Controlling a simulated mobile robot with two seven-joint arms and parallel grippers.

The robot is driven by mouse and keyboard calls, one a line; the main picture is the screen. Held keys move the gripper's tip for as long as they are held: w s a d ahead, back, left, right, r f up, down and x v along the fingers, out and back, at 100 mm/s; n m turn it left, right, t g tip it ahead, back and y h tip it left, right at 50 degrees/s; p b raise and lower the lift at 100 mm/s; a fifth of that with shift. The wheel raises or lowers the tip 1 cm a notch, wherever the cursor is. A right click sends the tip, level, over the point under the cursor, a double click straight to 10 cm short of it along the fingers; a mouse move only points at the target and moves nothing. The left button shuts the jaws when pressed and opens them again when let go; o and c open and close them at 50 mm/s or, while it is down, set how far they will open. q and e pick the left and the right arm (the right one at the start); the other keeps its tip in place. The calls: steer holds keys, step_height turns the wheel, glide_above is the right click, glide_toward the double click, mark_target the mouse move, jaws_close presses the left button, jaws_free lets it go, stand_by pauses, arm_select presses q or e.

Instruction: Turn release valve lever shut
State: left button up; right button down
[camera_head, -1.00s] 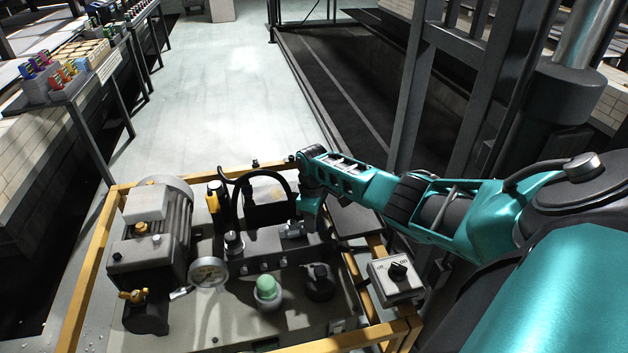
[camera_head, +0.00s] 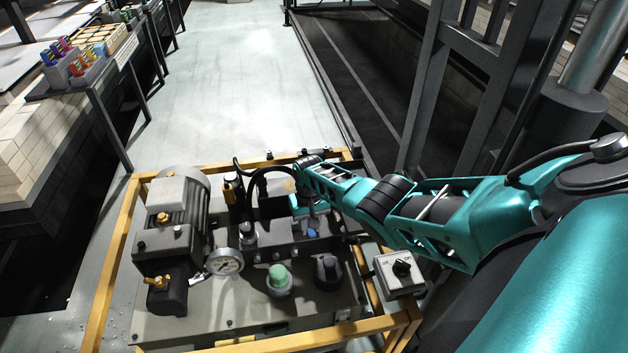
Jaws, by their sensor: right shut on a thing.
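The hydraulic power unit stands inside a yellow frame (camera_head: 107,270). Its dark valve block (camera_head: 280,250) sits in the middle, behind a green button (camera_head: 279,279) and a black knob (camera_head: 327,271). My right gripper (camera_head: 308,215) points down at the right part of the block, with its arm coming in from the right. It is shut on a small part there, apparently the release valve lever. The fingertips and most of the lever are hidden or too small to make out. A small blue part (camera_head: 311,233) shows just below the gripper. My left gripper is out of view.
A motor (camera_head: 175,230) and a pressure gauge (camera_head: 224,262) stand left of the block. A black hose (camera_head: 246,180) loops behind it. A grey switch box (camera_head: 399,274) sits at the right, under my forearm. A dark upright post (camera_head: 425,100) stands behind the arm.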

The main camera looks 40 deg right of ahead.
steer(key=shift+w+a+m, duration=0.2)
steer(key=shift+a+m, duration=0.1)
steer(key=shift+m, duration=0.2)
steer(key=c, duration=0.9)
jaws_free()
step_height(320, 180, up, 13)
steer(key=p, duration=0.6)
